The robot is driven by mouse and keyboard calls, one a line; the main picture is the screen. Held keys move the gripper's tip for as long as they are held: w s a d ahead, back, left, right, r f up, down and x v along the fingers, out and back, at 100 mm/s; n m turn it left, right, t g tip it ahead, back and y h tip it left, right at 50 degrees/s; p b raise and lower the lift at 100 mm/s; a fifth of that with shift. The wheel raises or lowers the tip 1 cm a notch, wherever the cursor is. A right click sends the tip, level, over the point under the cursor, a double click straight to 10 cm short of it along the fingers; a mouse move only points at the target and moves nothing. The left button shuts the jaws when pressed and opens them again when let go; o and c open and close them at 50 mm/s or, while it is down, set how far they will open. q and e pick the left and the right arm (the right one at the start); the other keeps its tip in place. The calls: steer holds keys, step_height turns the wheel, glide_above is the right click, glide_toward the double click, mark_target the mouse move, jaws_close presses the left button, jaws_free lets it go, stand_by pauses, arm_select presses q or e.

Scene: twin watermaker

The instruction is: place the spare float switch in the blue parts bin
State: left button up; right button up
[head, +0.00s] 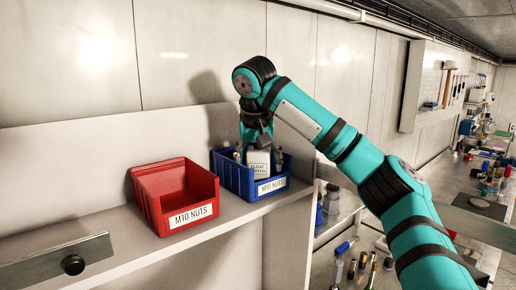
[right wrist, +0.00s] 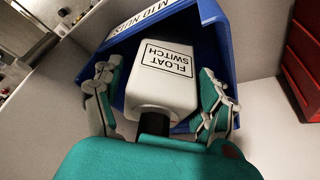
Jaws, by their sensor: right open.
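The float switch (head: 258,162) is a white block with a "FLOAT SWITCH" label. It sits in the blue parts bin (head: 236,180), which bears an "M10 NUTS" label and stands on the shelf. In the right wrist view the float switch (right wrist: 161,85) lies between the spread fingers of my right gripper (right wrist: 160,105), with a gap on each side, and the blue bin (right wrist: 228,40) is around it. In the head view my right gripper (head: 256,135) is over the bin, pointing down. The switch's underside is hidden. My left gripper is not in view.
A red bin (head: 161,190), also labelled "M10 NUTS", stands on the shelf left of the blue bin. A grey metal bar with a black knob (head: 72,264) is at the front left. Bottles and tools crowd the lower bench at right. The wall is close behind the bins.

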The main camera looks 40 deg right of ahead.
steer(key=v, duration=1.1)
steer(key=shift+r, duration=0.3)
steer(key=shift+s, duration=0.15)
